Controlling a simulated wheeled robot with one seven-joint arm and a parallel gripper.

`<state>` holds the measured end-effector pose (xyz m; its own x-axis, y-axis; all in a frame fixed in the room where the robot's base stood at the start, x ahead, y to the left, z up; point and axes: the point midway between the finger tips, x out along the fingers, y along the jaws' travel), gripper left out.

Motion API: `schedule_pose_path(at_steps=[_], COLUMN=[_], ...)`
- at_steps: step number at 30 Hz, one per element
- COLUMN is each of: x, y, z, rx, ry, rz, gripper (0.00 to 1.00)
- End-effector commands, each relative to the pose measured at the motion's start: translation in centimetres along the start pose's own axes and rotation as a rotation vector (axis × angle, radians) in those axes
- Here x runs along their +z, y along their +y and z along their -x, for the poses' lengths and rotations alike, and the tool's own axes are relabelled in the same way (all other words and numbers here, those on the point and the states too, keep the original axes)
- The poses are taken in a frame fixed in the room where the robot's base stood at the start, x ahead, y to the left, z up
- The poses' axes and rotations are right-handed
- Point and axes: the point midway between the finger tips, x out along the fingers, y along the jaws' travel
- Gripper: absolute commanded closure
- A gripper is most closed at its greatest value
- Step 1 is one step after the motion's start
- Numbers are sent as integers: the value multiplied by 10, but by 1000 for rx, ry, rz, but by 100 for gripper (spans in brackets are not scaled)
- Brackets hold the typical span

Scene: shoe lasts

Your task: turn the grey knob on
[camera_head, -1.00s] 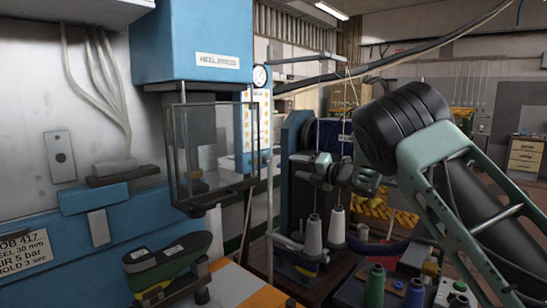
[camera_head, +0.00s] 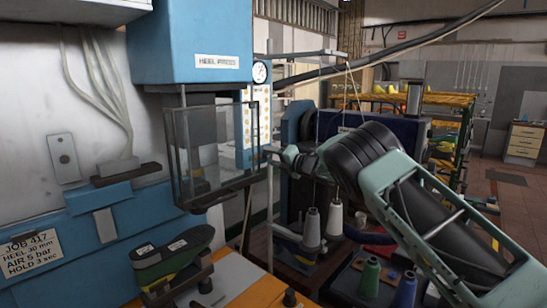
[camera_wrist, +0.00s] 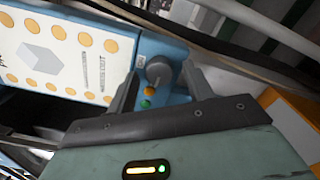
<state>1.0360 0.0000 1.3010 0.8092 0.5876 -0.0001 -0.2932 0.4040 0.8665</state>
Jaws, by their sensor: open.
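The grey knob (camera_wrist: 158,70) is a round dial on a blue panel (camera_wrist: 178,52) in the wrist view. An orange button and a green button sit just below it. My gripper (camera_wrist: 160,74) is open and empty, with one dark finger on each side of the knob in this view. Whether the fingers touch it or how deep they reach cannot be told. In the head view my gripper (camera_head: 272,152) is beside the right edge of the blue press column. I cannot make out the knob there.
The heel press (camera_head: 205,40) has a clear guard (camera_head: 212,150) left of my gripper. A gauge (camera_head: 260,72) sits above the card with orange dots (camera_head: 252,125). Thread spools (camera_head: 312,230) stand below my arm.

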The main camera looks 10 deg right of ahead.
Motion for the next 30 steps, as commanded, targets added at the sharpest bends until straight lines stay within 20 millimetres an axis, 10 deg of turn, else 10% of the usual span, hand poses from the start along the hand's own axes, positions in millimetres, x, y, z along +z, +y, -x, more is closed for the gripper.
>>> schedule_pose_path(at_steps=[6, 30], x=[0, 0], y=[0, -2], z=[0, 1], rx=[0, 1], ry=[0, -2], rz=[1, -345], gripper=[93, 93])
